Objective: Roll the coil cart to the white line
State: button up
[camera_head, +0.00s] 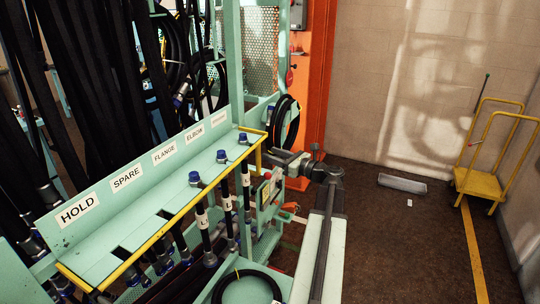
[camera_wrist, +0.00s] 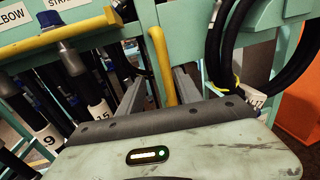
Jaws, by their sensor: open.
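A low teal base (camera_head: 213,292) with a black hose coil (camera_head: 268,279) on it shows at the bottom of the head view. A yellow cart with hoop handles (camera_head: 480,183) stands by the right wall. I cannot tell which is the coil cart. I see no clear white line on the floor. My gripper (camera_head: 287,160) is beside the right end of the teal rack. In the wrist view my gripper (camera_wrist: 162,88) is open, with a yellow upright bar (camera_wrist: 162,65) showing between its fingers. I cannot tell whether they touch it or what the bar belongs to.
The teal rack (camera_head: 110,233), labelled HOLD to ELBOW, has a yellow rail (camera_head: 165,231) and hanging hoses. An orange post (camera_head: 318,80) stands behind. A yellow floor line (camera_head: 474,255) runs toward the yellow cart.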

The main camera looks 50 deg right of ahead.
jog(key=w, duration=0.8)
jog(key=shift+d, duration=0.3)
grip_shut()
dwell(1.1)
